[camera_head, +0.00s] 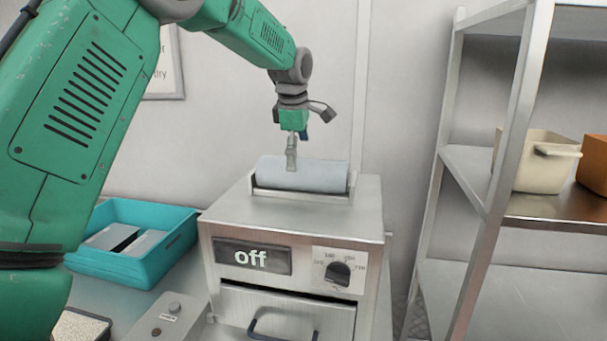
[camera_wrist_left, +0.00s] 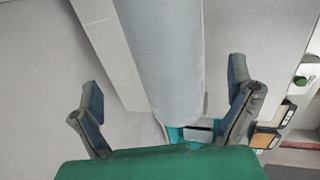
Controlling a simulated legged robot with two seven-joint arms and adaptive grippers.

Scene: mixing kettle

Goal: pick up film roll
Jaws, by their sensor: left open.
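The film roll (camera_head: 318,174) is a pale grey-blue cylinder lying in a holder on top of a metal machine (camera_head: 300,222). My left gripper (camera_head: 291,160) points down at the roll's left part in the head view. In the left wrist view the roll (camera_wrist_left: 165,60) runs between the two spread fingers of my left gripper (camera_wrist_left: 168,115), with gaps to both sides. The fingers are open, and I see no contact with the roll. My right gripper is in neither view.
The machine's display reads "off", beside a dial (camera_head: 339,273). A teal bin (camera_head: 135,240) with flat items stands to the left. A metal shelf rack (camera_head: 460,180) at right holds a cream container (camera_head: 528,165) and an orange box (camera_head: 594,165).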

